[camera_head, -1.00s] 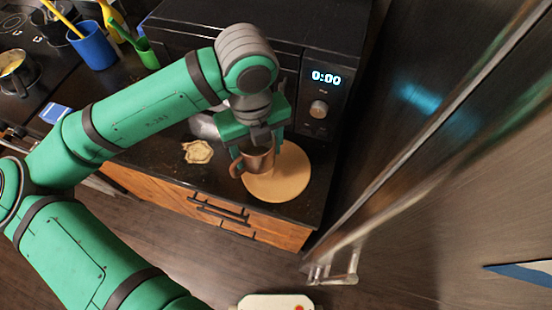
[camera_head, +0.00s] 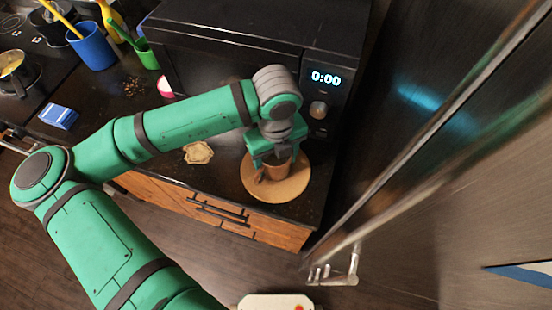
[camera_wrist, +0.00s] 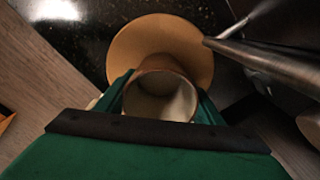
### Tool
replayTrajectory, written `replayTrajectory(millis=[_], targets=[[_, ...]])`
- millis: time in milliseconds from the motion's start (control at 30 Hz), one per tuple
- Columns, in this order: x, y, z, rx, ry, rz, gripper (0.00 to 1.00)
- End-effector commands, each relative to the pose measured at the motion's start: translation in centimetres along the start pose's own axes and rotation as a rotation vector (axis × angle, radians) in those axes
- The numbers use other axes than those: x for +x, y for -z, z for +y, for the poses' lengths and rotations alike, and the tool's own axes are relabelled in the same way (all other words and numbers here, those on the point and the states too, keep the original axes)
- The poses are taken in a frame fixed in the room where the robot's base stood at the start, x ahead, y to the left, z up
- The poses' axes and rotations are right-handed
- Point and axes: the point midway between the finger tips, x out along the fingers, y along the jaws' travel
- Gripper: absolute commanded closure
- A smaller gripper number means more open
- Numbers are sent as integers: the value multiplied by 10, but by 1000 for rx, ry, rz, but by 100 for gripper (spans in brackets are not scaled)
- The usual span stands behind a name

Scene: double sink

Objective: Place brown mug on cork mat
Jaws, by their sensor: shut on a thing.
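The brown mug (camera_head: 277,171) is upright between the fingers of my gripper (camera_head: 272,160), over the round cork mat (camera_head: 290,189). The cork mat lies on the dark counter in front of the microwave. In the wrist view the mug (camera_wrist: 160,97) shows its pale inside between the green fingers of my gripper (camera_wrist: 162,100), with the cork mat (camera_wrist: 160,35) beneath and beyond it. My gripper is shut on the mug. Whether the mug's base touches the mat cannot be told.
A black microwave (camera_head: 250,45) stands right behind the mat. A tall steel fridge (camera_head: 450,130) is close on the right. A pale, irregular flat piece (camera_head: 198,152) lies left of the mat. A blue cup (camera_head: 92,46) and a blue box (camera_head: 59,116) are farther left.

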Motion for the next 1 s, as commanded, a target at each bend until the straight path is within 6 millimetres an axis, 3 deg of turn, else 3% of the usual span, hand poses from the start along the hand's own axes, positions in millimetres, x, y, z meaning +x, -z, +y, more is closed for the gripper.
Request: replayTrajectory(millis=[167, 200, 267, 667, 767, 1000], targets=[[2, 0, 0, 0, 0, 0, 70], [3, 0, 0, 0, -1, -1, 34], [2, 0, 0, 0, -1, -1, 20], [-3, 0, 0, 0, 0, -1, 20], [-14, -1, 0, 0, 0, -2, 20], [-62, 0, 0, 0, 0, -3, 20]])
